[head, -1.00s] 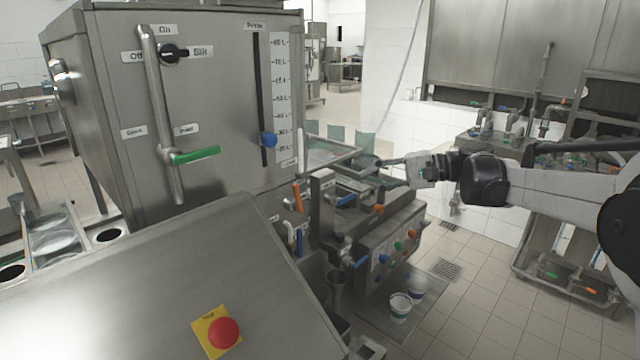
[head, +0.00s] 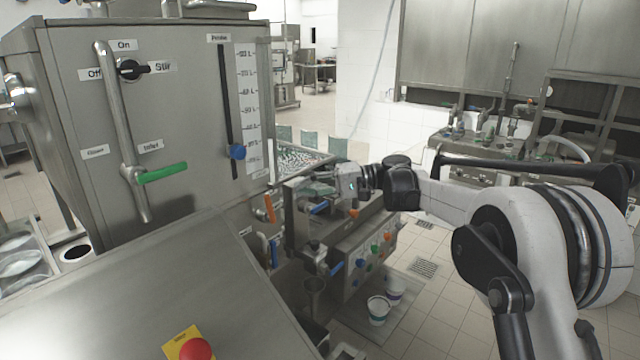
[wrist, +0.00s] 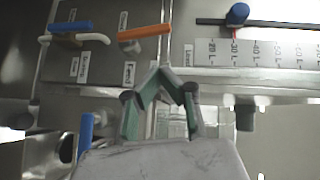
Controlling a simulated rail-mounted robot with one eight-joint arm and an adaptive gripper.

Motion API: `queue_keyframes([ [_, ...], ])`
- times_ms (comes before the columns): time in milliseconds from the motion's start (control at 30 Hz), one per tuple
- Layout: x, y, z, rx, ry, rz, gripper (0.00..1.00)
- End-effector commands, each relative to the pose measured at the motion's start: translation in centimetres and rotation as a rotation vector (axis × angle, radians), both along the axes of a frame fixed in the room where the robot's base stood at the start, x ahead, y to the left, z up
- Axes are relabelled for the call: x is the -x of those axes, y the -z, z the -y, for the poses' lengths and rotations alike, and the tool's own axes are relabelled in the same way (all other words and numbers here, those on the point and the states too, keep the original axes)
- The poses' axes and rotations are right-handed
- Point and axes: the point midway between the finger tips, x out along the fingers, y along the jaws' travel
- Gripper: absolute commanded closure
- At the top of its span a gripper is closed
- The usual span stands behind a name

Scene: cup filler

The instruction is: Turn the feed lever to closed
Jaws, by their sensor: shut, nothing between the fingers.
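The lever with the orange handle (head: 269,208) is on the side of the filler in the head view. It also shows at the top of the wrist view (wrist: 145,33), lying nearly level there. A small label (wrist: 129,72) near it seems to read "Feed", but the text is blurred. My gripper (wrist: 166,78) has its green-lined fingers together with nothing between them. In the wrist view it is below the orange handle and apart from it. In the head view my gripper (head: 322,186) is right of the orange handle, its fingertips hard to make out.
A blue-handled lever (wrist: 70,27) is left of the orange one in the wrist view. A scale (wrist: 255,52) with a blue knob (wrist: 237,14) is at right. In the head view, a green-handled lever (head: 162,173) is on the tank and white cups (head: 378,309) stand low beside the machine.

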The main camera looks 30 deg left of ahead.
Motion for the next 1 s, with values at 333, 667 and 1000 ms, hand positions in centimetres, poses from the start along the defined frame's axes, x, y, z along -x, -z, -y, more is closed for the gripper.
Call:
queue_keyframes([
  [333, 4.2, 0.7, -2.6, 0.0, -0.001, 0.0, 1.0],
  [667, 5.4, 1.1, -2.8, 0.0, 0.001, -0.001, 1.0],
  [1000, 5.3, 1.0, -2.6, 0.001, 0.003, 0.008, 1.0],
])
